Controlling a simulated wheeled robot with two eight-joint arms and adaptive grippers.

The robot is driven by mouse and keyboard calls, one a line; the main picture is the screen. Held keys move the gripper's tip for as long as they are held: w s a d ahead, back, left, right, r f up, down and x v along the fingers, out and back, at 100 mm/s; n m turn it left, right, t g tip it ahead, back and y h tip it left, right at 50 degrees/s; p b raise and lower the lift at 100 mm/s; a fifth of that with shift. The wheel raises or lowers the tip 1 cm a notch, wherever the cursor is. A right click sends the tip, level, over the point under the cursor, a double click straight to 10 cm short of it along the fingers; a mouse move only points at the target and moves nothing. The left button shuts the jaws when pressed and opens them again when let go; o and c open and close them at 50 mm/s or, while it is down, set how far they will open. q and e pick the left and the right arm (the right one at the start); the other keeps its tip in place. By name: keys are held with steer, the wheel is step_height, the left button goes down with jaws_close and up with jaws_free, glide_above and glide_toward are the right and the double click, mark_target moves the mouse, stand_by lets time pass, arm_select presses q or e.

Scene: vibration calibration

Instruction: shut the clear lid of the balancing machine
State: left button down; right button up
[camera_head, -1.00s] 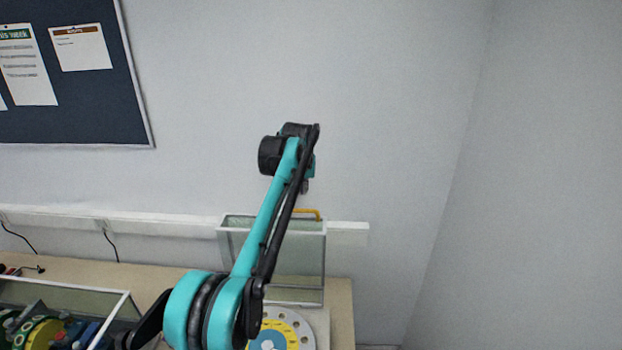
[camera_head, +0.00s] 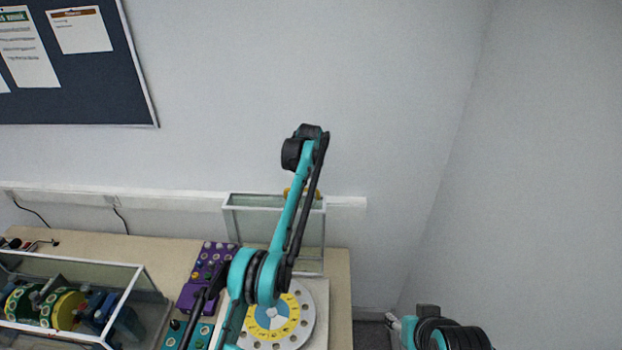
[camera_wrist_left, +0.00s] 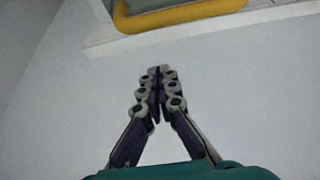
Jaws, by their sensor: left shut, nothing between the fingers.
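The clear lid (camera_head: 314,240) of the balancing machine stands raised, upright at the back of the machine near the wall. Its yellow handle (camera_head: 290,193) is at its top edge, partly hidden by my left arm; the handle also shows at the top of the left wrist view (camera_wrist_left: 180,14). The machine's round disc (camera_head: 304,318), with holes and a yellow ring, lies uncovered in front of the lid. My left gripper (camera_wrist_left: 158,72) is shut and empty, apart from the handle in the wrist view. In the head view its fingers are hidden. Part of my right arm shows at the lower right.
A clear-walled case (camera_head: 125,300) with a green and yellow rotor (camera_head: 62,308) stands at the left of the bench (camera_head: 120,246). A purple control box (camera_head: 196,293) lies between it and the disc.

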arm_select(q)
glide_above(311, 197)
steer(key=shift+f, duration=0.55)
steer(key=shift+w, duration=0.1)
stand_by(0.4)
